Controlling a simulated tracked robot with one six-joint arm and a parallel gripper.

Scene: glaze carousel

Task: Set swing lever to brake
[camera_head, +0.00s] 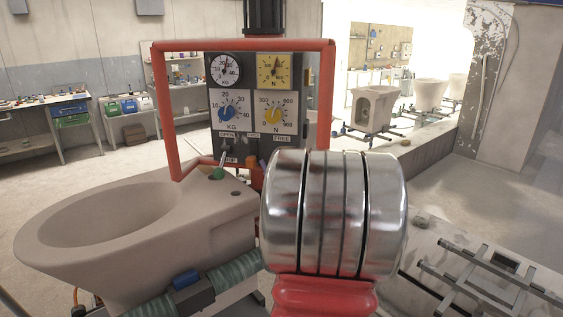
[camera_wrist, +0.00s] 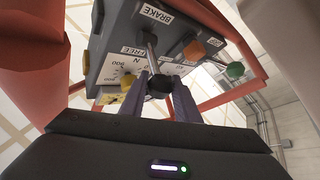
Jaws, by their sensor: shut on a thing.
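The swing lever (camera_wrist: 151,47) is a thin metal rod with a black knob (camera_wrist: 160,86) on the grey control panel (camera_wrist: 112,40). Its foot is between the BRAKE label (camera_wrist: 158,17) and the FREE label (camera_wrist: 133,50) in the wrist view. The rod points out toward the camera, so I cannot tell its exact setting. My gripper (camera_wrist: 160,92) is shut on the black knob, a finger on each side. In the head view the panel (camera_head: 252,100) stands upright, but my arm hides this lever and my gripper.
A second lever with a green knob (camera_head: 218,173) and an orange block (camera_wrist: 194,49) are close by. A red tube frame (camera_head: 163,110) surrounds the panel. A pale ceramic basin (camera_head: 110,215) stands at left. Dark metal racks (camera_head: 490,275) are at lower right.

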